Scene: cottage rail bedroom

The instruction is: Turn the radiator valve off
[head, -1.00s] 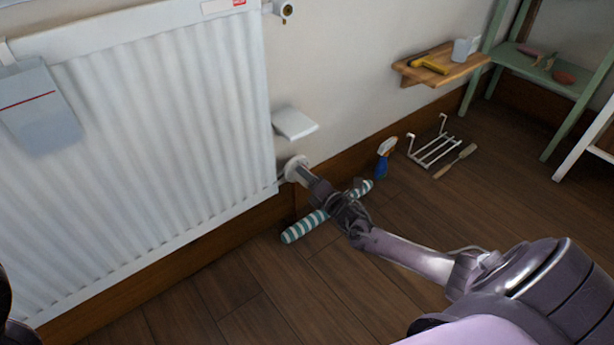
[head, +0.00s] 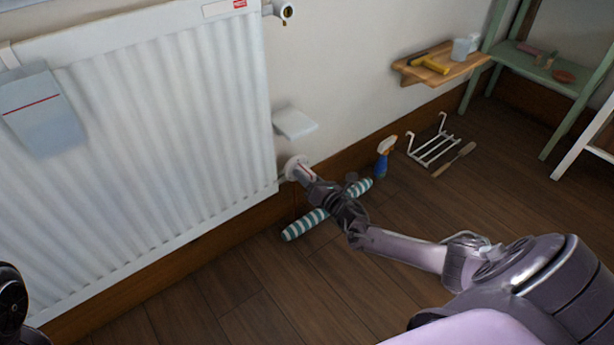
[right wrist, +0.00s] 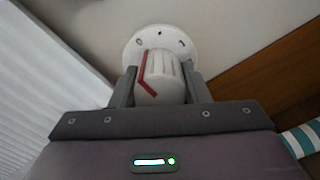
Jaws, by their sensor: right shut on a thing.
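The radiator valve (head: 295,168) is at the lower right corner of the white radiator (head: 150,150). In the right wrist view its white ribbed knob (right wrist: 165,80) has a red stripe along its left side. Behind the knob is a round white collar (right wrist: 140,45) with small dark marks. My right gripper (head: 306,178) is shut on the knob, with one grey finger on each side; it also shows in the right wrist view (right wrist: 163,75). The fingers and wrist partly hide the knob in the head view. My left gripper is not in view.
A teal-striped roll (head: 305,224) lies on the floor beneath my right wrist. A spray bottle (head: 383,160), a white wire rack (head: 432,148) and a brush-like tool (head: 455,160) are farther right. A small white ledge (head: 295,124) is above the valve. The front floor is clear.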

